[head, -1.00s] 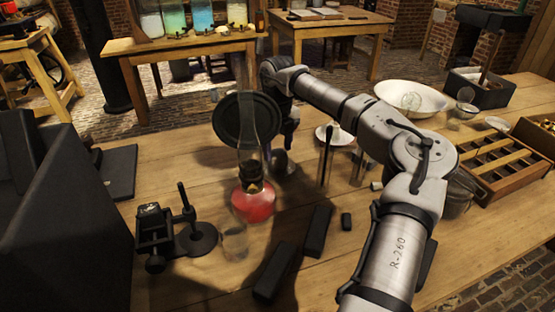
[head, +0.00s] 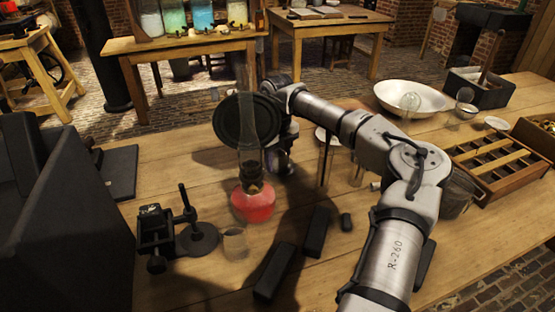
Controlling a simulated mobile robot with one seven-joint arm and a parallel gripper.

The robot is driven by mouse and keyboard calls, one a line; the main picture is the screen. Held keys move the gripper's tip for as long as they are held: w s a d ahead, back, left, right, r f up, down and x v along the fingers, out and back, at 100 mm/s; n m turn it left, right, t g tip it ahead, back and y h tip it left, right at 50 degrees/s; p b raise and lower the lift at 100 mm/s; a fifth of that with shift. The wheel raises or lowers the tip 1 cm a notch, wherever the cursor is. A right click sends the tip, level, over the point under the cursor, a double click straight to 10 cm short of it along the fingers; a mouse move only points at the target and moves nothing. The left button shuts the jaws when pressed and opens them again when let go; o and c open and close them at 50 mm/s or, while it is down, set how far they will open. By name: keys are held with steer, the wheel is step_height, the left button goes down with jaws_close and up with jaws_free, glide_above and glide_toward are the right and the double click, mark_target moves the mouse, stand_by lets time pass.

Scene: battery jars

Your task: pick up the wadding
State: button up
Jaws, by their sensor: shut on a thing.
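My gripper (head: 279,160) points down at the end of the arm, low over the far side of the bench, behind the oil lamp. The lamp and its dark round reflector partly cover it. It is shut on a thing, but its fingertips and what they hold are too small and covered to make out. I cannot pick out the wadding for certain anywhere in view.
The oil lamp (head: 253,203) with red base and tall glass chimney stands close in front of my gripper. Dark blocks (head: 316,232) and a small glass (head: 235,243) lie nearer. A white basin (head: 411,99) and compartment tray (head: 500,165) are right.

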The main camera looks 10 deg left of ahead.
mark_target(277, 152)
step_height(277, 152, up, 20)
steer(key=shift+b, duration=0.3)
